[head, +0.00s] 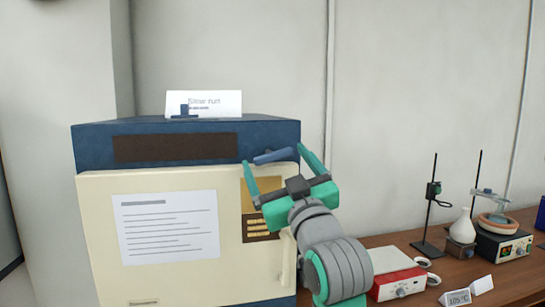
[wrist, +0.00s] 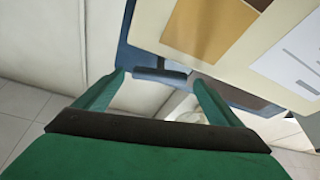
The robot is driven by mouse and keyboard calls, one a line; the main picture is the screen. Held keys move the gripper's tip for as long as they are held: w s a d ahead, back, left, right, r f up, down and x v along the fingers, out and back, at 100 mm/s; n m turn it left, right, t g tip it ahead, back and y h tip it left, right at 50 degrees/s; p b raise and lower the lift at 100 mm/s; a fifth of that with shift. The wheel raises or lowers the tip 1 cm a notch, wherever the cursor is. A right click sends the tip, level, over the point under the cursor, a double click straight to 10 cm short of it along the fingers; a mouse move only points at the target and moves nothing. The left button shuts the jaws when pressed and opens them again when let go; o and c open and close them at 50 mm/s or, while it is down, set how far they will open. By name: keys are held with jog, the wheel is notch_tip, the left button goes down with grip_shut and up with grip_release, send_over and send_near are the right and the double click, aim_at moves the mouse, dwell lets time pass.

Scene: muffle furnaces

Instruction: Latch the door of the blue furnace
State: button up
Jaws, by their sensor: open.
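The blue furnace (head: 88,146) stands at the left in the head view, with its cream door (head: 100,230) across its front. The door looks shut or nearly so; a small gap cannot be ruled out. A blue-grey latch bar (head: 268,157) sticks out at the upper right corner of the furnace, tilted slightly. My gripper (head: 275,156) is open, with one green finger on each side of the bar. In the wrist view the bar (wrist: 160,75) lies between the fingertips (wrist: 158,77); whether they touch it cannot be told.
A pale vertical handle (head: 288,262) is on the door's right edge, partly behind my arm. A sign (head: 215,102) stands on the furnace top. A red-and-white hotplate (head: 398,280), a white flask (head: 463,227) and clamp stands occupy the wooden bench (head: 430,252) at right.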

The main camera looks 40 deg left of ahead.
jog(key=v, duration=0.7)
jog(key=shift+d, duration=0.2)
jog(key=shift+w+f, duration=0.1)
jog(key=shift+s+d+r+m+g+h, duration=0.5)
jog(key=shift+s+d+r+m+h, duration=0.35)
jog(key=shift+s+r+h, duration=1.35)
jog(key=shift+h, duration=0.3)
jog(key=x, duration=1.1)
jog(key=shift+w+d+f, duration=0.1)
jog(key=shift+w+d, duration=0.15)
jog(key=shift+w, duration=0.15)
